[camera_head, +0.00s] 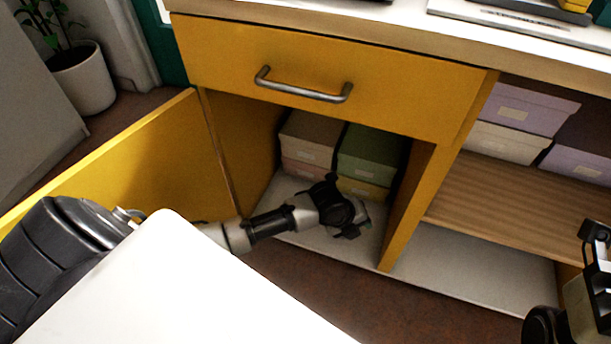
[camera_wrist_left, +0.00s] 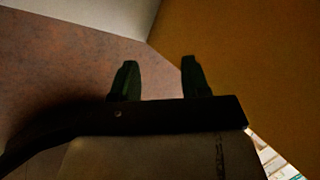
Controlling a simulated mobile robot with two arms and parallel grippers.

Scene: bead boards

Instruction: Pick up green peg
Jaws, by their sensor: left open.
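I cannot make out a green peg in either view. My left gripper (camera_head: 352,220) reaches into the open lower compartment of the yellow cabinet, low over its pale floor and in front of the stored boxes. In the left wrist view its two dark fingers (camera_wrist_left: 159,64) stand apart with nothing visible between them.
The cabinet (camera_head: 310,60) has an open door (camera_head: 150,165) at left and a closed handled drawer above. A green box (camera_head: 368,155) and a beige box (camera_head: 308,135) sit inside, stacked on others. A divider (camera_head: 408,205) stands right of my gripper. A shelf (camera_head: 520,205) holds lilac boxes.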

